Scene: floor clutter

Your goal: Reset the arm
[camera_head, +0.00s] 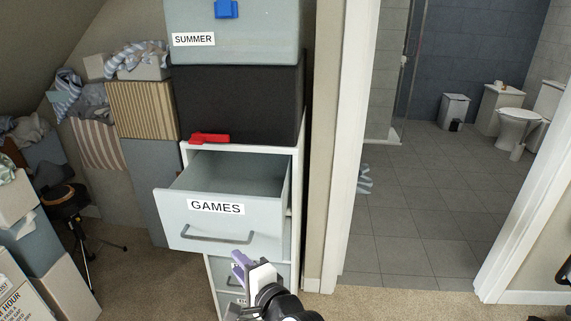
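My gripper (243,262) is at the bottom centre of the head view, just in front of and below the open drawer labelled GAMES (178,203). I see white and purple parts at its end and a dark wrist behind them. Whether the fingers are apart or hold anything cannot be made out. The drawer is pulled out of a white cabinet (297,165), and its bare inside shows. Its grey handle (216,238) is just above my gripper. The gripper appears apart from the handle, though depth is hard to judge.
A black box (240,100) and a SUMMER box (260,35) are stacked on the cabinet. A red object (209,138) lies at the cabinet's top edge. Boxes with cloths crowd the left.

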